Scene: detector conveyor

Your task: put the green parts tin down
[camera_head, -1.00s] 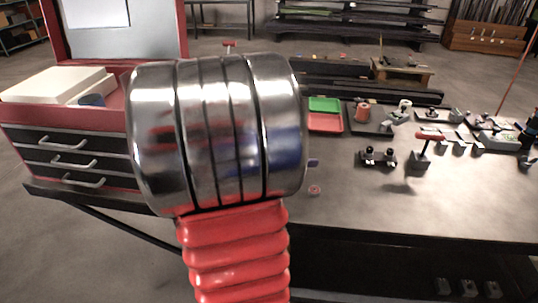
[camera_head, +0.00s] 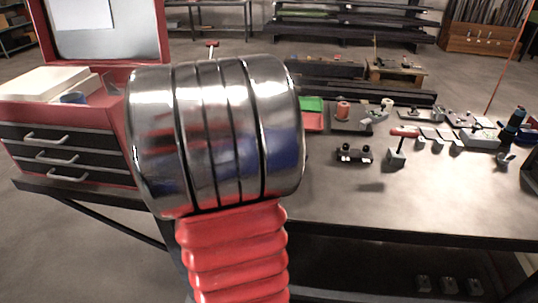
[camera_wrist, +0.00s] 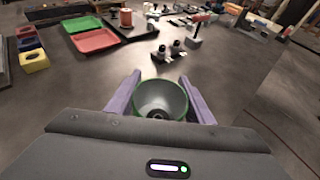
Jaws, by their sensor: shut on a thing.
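The green parts tin (camera_wrist: 160,100) shows in the wrist view as a round open cup with a green rim and a dark inside. My gripper (camera_wrist: 159,84) has its two purple fingers on either side of the tin and is shut on it. The tin looks upright. I cannot tell whether its base touches the grey bench top (camera_wrist: 225,75) or hangs above it. In the head view my own arm hides the gripper and the tin.
A green tray (camera_wrist: 80,25) and a red tray (camera_wrist: 96,40) lie ahead on the left. Yellow, blue and red blocks (camera_wrist: 33,61) stand at far left. A dark fixture with two knobs (camera_wrist: 168,53) stands ahead. Bare bench lies right of the tin. A red drawer cabinet (camera_head: 70,110) stands left.

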